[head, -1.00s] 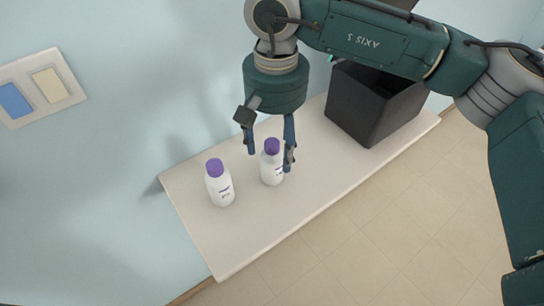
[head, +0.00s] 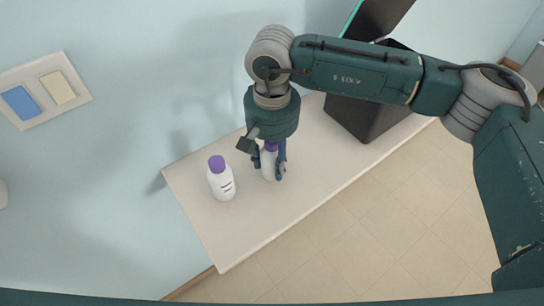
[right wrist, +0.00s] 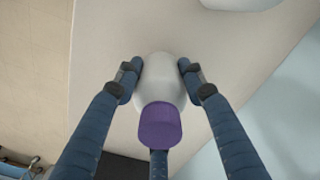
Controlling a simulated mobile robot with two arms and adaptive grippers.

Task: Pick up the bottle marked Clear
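Two white bottles with purple caps are on the shelf. One bottle (head: 268,165) is between the fingers of my right gripper (head: 269,172). In the right wrist view that bottle (right wrist: 160,80) stands centred, cap toward the camera, with the fingertips (right wrist: 160,70) against both its sides. Its label is hidden. The other bottle (head: 222,182) stands upright just to the left, apart from the gripper; the print on its label is too small to read. My left gripper is not in view.
The pale shelf (head: 225,240) is clear at its near left end. A black box (head: 352,118) stands at the back right behind my right arm. A switch plate (head: 40,90) is on the wall. A white edge (right wrist: 240,3) shows in the right wrist view.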

